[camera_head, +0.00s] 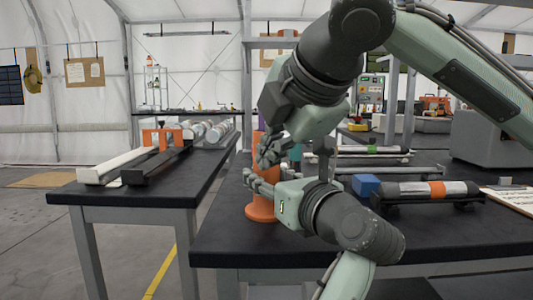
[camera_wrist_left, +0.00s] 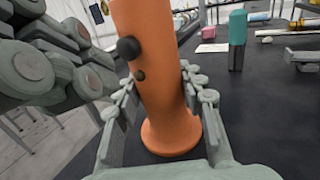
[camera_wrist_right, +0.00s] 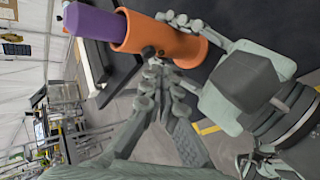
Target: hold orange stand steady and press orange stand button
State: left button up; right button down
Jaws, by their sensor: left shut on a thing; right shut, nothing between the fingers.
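The orange stand (camera_head: 262,211) is an upright cylinder with a flared base on the near dark table, at its left end. My left gripper (camera_head: 250,183) is closed around the lower part of the stand; its fingers flank the stand in the left wrist view (camera_wrist_left: 160,85). My right gripper (camera_head: 266,155) is shut and empty, higher up beside the stand. A dark round button (camera_wrist_left: 128,48) sticks out of the stand's side. My right fingertips (camera_wrist_right: 157,65) are very close to it; I cannot tell if they touch. A purple piece (camera_wrist_right: 92,27) sits in the stand's top.
A teal block (camera_wrist_left: 238,27) stands behind the stand. A blue block (camera_head: 365,185) and a dark tube with an orange band (camera_head: 430,191) lie to the right. A second table with white and black rails (camera_head: 157,165) is at left, across a gap.

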jog(key=shift+w, duration=0.1)
dwell(0.3)
jog(key=shift+w, duration=0.3)
jog(key=shift+w, duration=0.55)
dwell(0.8)
jog(key=shift+s, duration=0.95)
jog(key=s, duration=0.5)
dwell(0.7)
